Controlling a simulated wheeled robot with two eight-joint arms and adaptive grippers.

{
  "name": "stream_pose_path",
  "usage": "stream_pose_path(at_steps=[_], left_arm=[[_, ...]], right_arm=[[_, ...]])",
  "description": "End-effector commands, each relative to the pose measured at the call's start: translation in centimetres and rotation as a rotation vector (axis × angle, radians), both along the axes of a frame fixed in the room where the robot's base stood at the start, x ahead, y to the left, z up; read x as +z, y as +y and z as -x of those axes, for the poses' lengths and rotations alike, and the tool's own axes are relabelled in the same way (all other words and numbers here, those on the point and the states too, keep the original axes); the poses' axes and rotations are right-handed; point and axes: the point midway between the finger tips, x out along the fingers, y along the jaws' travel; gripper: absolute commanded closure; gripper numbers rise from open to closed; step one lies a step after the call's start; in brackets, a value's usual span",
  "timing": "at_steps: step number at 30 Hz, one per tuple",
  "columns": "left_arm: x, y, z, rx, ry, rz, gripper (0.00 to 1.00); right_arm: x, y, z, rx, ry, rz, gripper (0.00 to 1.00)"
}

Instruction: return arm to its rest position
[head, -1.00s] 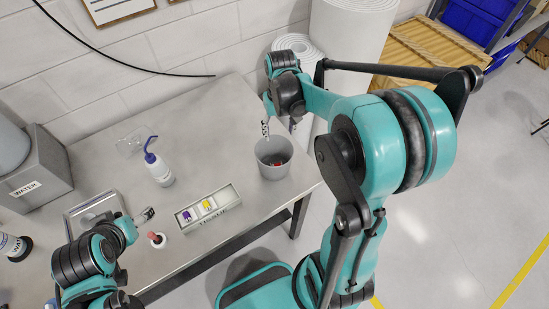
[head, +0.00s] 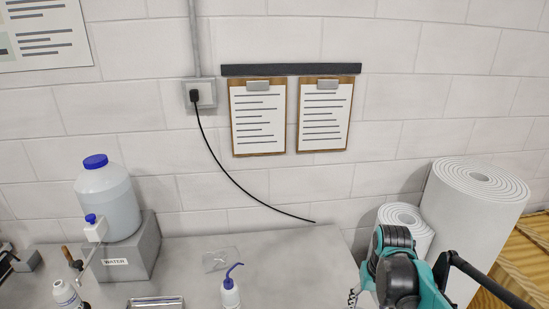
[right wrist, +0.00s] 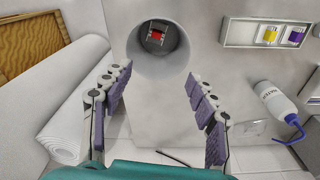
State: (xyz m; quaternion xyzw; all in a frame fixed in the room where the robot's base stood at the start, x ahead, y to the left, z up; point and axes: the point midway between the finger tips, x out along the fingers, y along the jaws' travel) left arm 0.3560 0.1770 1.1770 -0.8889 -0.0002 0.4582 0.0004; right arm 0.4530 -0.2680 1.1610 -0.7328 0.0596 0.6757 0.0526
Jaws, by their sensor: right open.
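My right arm's teal and black wrist shows at the lower right in the head view, with the gripper (head: 353,297) at the picture's bottom edge. In the right wrist view, the gripper (right wrist: 163,90) has its two purple-padded fingers wide apart with nothing between them. A round grey bin (right wrist: 160,70) lies just ahead of the fingertips, with a red and dark item (right wrist: 157,36) inside. My left gripper is outside both current views.
A blue-nozzled wash bottle (head: 230,294) stands on the grey table (head: 290,255). The water container (head: 108,202) stands at left. White rolls (head: 470,205) stand beside the arm at right. A tray with yellow and purple pieces (right wrist: 267,32) is near the bin.

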Motion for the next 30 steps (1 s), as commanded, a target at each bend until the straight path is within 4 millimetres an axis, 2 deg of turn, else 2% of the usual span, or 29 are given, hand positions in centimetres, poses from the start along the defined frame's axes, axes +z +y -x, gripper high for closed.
stream_pose_path(at_steps=[1, 3, 9, 13, 18, 30], left_arm=[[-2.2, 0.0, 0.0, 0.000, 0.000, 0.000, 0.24], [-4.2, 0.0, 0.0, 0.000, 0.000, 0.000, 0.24], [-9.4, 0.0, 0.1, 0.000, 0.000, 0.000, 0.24], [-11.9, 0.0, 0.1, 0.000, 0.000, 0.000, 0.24], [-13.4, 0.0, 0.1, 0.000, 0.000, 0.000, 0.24], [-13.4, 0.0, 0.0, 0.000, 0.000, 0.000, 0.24]], right_arm=[[-1.6, 1.1, 1.2, 0.016, -0.038, 0.007, 0.41], [-2.9, 2.5, 2.5, 0.038, -0.107, 0.018, 0.41], [-7.1, 6.0, 6.4, 0.098, -0.317, 0.039, 0.41], [-9.7, 7.6, 8.3, 0.130, -0.429, 0.041, 0.41], [-11.7, 8.7, 9.5, 0.152, -0.517, 0.039, 0.41], [-11.8, 8.9, 9.7, 0.156, -0.538, 0.038, 0.41]])
